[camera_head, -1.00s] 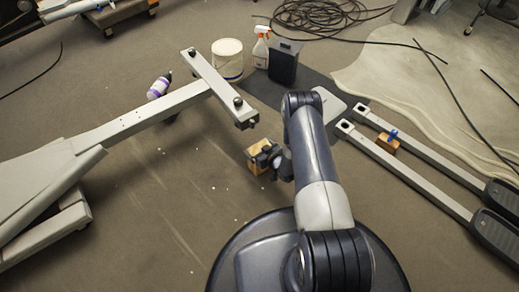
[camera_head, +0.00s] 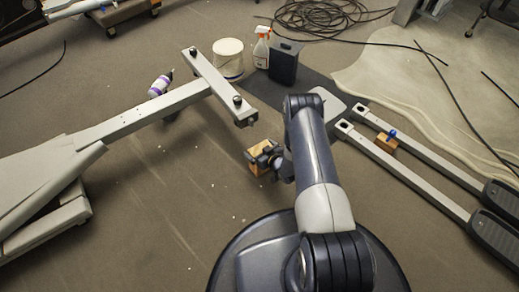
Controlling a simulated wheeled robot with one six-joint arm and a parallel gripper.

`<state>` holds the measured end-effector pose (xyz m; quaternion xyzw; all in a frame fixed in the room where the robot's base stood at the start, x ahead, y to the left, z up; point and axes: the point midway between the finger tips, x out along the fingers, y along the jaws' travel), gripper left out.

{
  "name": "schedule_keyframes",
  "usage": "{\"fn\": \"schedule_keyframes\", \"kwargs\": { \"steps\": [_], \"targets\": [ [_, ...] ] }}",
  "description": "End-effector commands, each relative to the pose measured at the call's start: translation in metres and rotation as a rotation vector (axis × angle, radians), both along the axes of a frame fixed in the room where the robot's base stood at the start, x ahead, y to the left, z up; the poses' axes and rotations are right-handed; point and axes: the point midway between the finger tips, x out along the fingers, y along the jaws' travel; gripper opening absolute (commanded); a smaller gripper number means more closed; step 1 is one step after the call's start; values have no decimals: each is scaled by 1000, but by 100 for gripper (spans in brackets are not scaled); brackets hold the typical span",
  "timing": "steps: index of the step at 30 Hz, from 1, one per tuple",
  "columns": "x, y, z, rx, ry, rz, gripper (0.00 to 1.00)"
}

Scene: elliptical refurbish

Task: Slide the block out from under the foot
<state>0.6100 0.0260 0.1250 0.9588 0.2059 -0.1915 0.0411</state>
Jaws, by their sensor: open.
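A wooden block (camera_head: 254,168) lies on the floor just below the near end of the grey crossbar of the machine frame (camera_head: 218,82). The crossbar's near foot (camera_head: 245,122) is apart from the block in the picture, with bare floor between them. My gripper (camera_head: 264,158) is at the block's right side, its dark fingers partly covering the block. The gripper is open. I cannot tell whether the fingers touch the block. The underside of the foot is hidden.
A second wooden block (camera_head: 386,144) with a blue knob sits between two rails (camera_head: 430,160) at right.

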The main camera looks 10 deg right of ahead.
Motion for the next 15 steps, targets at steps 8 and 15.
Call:
{"fn": "schedule_keyframes", "kwargs": {
  "steps": [8, 15],
  "targets": [
    [-30, -15, 17, 1, 5, -4, 100],
    [-70, -33, 35, 2, 4, -5, 100]
  ]
}}
